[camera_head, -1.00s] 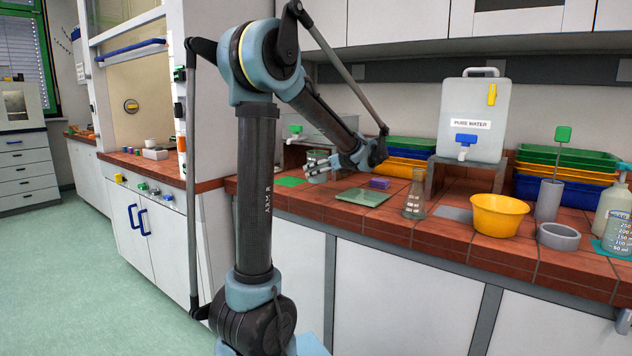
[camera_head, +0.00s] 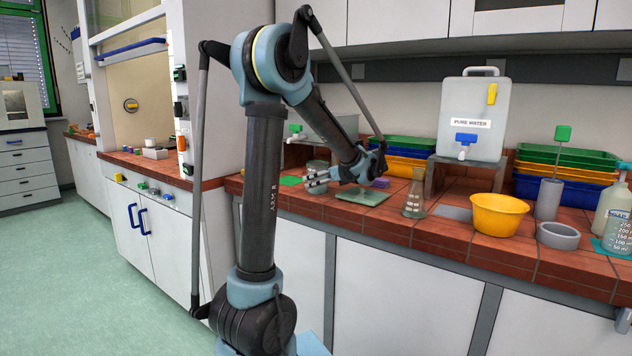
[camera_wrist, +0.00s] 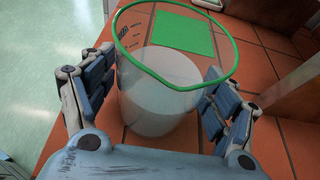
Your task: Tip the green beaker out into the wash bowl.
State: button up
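The beaker (camera_wrist: 160,105) has a green rim and clear walls with dark markings, and it holds a pale content. In the wrist view it stands upright on the red tiles, between my fingers. My gripper (camera_wrist: 160,98) is open around it, one finger on each side; I see no clear grip on the wall. In the head view my gripper (camera_head: 316,181) is low at the bench's left part, and its fingers partly hide the beaker. The wash bowl (camera_head: 498,215) is yellow and stands on the bench to the right, well apart from my gripper.
A green mat (camera_wrist: 185,33) lies just beyond the beaker. A grey ring (camera_head: 558,236) and a holder (camera_head: 548,199) stand right of the bowl.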

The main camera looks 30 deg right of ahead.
dwell(0.3)
jog(key=v, duration=1.7)
jog(key=shift+s+d, duration=0.1)
jog(key=shift+s, duration=0.1)
